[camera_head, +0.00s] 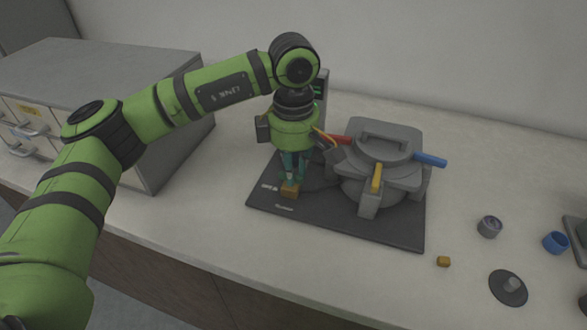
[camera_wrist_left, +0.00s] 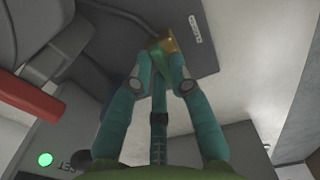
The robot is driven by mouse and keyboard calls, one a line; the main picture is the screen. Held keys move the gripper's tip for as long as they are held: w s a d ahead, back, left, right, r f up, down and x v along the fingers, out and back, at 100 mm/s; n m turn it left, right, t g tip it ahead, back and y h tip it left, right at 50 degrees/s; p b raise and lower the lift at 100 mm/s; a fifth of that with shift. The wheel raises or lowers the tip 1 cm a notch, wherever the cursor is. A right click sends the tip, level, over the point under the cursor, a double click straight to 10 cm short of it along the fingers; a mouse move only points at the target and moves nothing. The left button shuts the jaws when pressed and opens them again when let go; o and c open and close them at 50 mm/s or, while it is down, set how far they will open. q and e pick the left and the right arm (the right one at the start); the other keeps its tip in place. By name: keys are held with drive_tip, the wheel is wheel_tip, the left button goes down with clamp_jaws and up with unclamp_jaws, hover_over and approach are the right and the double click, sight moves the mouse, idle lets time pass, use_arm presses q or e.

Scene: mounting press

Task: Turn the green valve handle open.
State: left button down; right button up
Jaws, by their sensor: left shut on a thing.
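My left gripper (camera_head: 292,180) reaches down from above to the left part of the press's dark base plate. Its teal fingers are closed around the green valve handle (camera_wrist_left: 160,58), which shows only in part between the fingertips in the left wrist view. The brass-coloured valve body (camera_head: 289,191) sits on the plate just below the fingertips. In the head view the fingers hide most of the handle, so its exact angle is hard to tell. My right gripper is not in view.
The grey mounting press (camera_head: 382,165) stands right of my gripper, with red (camera_head: 340,140), yellow (camera_head: 377,178) and blue (camera_head: 430,160) levers. A grey drawer cabinet (camera_head: 150,80) is at the left. A grey cup (camera_head: 489,227), blue cup (camera_head: 556,242) and small yellow block (camera_head: 443,262) lie right.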

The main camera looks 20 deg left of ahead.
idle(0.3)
use_arm(q)
drive_tip(key=c, duration=1.1)
unclamp_jaws()
drive_tip(key=shift+c, duration=0.2)
drive_tip(key=shift+r, duration=0.1)
wheel_tip(320, 180, up, 12)
